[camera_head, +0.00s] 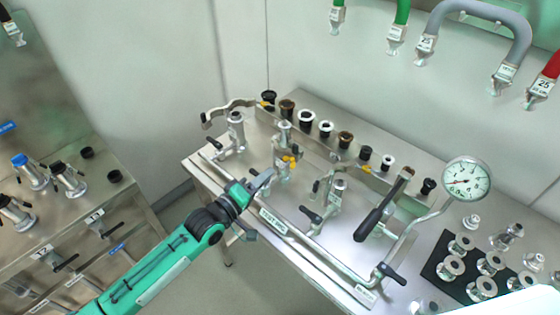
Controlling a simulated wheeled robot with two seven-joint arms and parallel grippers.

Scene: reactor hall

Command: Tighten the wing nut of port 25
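My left gripper (258,205) reaches in from the lower left over the front left part of the steel test rig bench (340,245). Its two fingers are spread apart with nothing seen between them. Just beyond it stands a metal port fitting (283,136) with a yellow wing-like part (289,162). Other port fittings with dark handles stand to its left (236,128) and right (338,193). Their numbers are too small to read, so I cannot tell which is port 25. Labels reading 25 hang on a grey hose (480,10) and a red hose (551,68). My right gripper is out of view.
A pressure gauge (466,181) stands on a bent pipe at the right. A long black-handled tool (380,210) rises beside it. Several caps line the back rail. Metal fittings sit on a black mat (437,268). A second bench (75,215) is at the left.

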